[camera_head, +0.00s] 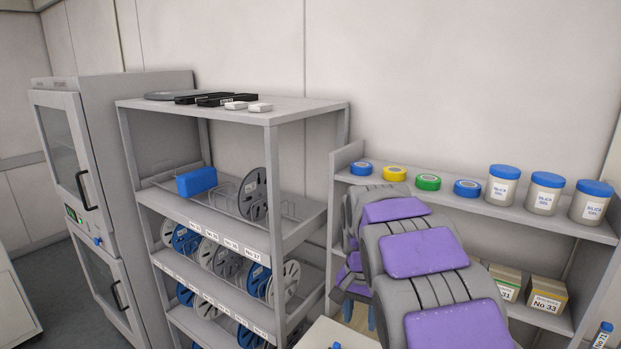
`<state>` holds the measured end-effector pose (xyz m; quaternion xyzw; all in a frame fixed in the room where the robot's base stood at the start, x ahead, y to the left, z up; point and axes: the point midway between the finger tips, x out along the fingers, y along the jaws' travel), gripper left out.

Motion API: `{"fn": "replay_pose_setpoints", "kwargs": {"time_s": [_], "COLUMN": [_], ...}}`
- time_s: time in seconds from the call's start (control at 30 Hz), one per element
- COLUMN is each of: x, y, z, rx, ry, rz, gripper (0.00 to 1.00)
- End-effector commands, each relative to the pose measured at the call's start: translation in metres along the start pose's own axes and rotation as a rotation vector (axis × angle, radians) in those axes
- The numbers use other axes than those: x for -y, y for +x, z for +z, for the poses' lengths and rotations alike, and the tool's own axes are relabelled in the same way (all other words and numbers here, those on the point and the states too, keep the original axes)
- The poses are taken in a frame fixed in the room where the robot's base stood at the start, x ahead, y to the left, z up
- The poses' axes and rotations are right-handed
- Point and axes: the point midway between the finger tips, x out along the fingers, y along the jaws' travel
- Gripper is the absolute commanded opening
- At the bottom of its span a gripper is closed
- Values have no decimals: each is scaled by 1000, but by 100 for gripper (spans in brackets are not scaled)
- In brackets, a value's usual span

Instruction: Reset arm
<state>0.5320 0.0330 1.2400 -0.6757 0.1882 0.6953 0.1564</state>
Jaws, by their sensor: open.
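My arm, grey with purple panels, rises from the bottom right and folds down in front of the right shelf. My gripper (361,318) shows only in part, low behind the arm, pointing down with blue fingertips. It is open, and nothing is seen between the fingers. Much of it is hidden by my arm links.
A grey rack (310,106) with several reels and a blue block (197,181) stands left of my arm. The right shelf (480,204) holds tape rolls, silica gel jars (546,196) and boxes (547,296). A grey cabinet (151,150) stands far left.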

Motion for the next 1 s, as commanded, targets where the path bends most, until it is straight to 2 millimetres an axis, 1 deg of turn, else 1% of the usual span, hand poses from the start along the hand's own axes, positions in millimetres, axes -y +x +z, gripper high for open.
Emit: {"fn": "replay_pose_setpoints", "kwargs": {"time_s": [0.03, 0.17, 0.23, 0.43, 0.63, 0.8, 0.9, 1.0], "x": [-13, -43, -59, -101, -139, -167, -180, -189], "y": [-3, -6, -6, 1, 18, 40, 52, 61], "z": [13, 47, 67, 126, 190, 244, 270, 287], "rx": [2, 15, 24, 50, 77, 105, 116, 119], "ry": [-13, -59, -87, -175, -277, -374, -425, -463], "rz": [2, 8, 11, 11, 6, 1, -3, -5], "gripper": [47, 47, 47, 47, 47, 47, 47, 47]}}
